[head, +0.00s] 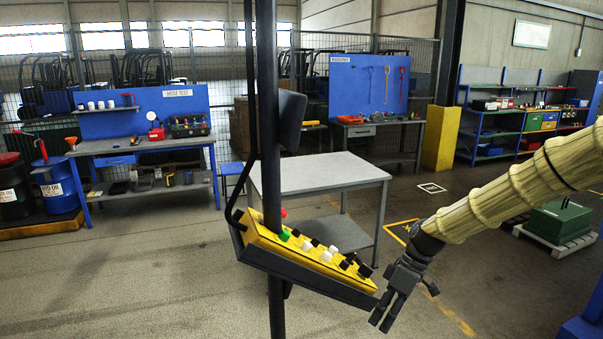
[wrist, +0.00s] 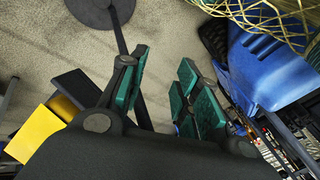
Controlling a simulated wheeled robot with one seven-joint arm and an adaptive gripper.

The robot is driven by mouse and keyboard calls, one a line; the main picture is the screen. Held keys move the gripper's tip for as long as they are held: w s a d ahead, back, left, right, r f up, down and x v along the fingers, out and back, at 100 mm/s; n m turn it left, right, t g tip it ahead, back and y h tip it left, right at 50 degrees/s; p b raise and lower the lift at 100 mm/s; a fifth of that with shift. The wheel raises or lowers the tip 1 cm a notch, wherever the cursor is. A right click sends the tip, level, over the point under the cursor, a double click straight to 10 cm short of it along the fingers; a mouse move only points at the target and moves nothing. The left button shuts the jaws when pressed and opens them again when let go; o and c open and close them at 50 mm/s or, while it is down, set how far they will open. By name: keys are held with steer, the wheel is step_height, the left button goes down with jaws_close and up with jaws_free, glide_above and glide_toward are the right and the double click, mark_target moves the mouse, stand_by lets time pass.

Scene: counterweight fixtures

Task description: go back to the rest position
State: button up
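My gripper (head: 406,305) hangs at the end of my sleeved arm at the lower right of the head view, pointing down. It is just right of the lower end of a yellow control box (head: 318,262) with several red, green, white and black knobs and buttons, carried on a dark post (head: 276,306). In the wrist view my gripper (wrist: 166,78) shows teal finger pads spread apart, with nothing between them. The yellow box (wrist: 34,136) shows there at the lower left, apart from the fingers.
A grey table (head: 315,174) stands behind the control box. Workbenches with blue backboards (head: 145,107) and blue shelving (head: 490,125) stand farther back. A green block (head: 556,220) sits on a pallet at right. The post's round base (wrist: 85,12) is on the floor. Open floor lies at left.

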steer(key=s+a+f+m+h+b, duration=0.1)
steer(key=s+f+m, duration=0.1)
steer(key=s+f, duration=0.5)
steer(key=s+a+f+m+t+b, duration=0.1)
steer(key=s+f+m, duration=0.15)
steer(key=f, duration=0.75)
steer(key=s+a+f+m+h, duration=0.1)
steer(key=s+f+m, duration=0.1)
steer(key=s+f, duration=0.5)
steer(key=s+d+f+m+h+b, duration=0.1)
steer(key=s+d+f+m, duration=0.1)
steer(key=s+f, duration=0.4)
steer(key=s+d+f+m+t+h+b, duration=0.1)
steer(key=s+f, duration=0.6)
steer(key=s, duration=0.7)
steer(key=shift+s+d+f+m+t+h+b, duration=0.15)
steer(key=shift+d+f+m+t+h+b, duration=0.3)
steer(key=shift+d+m, duration=0.65)
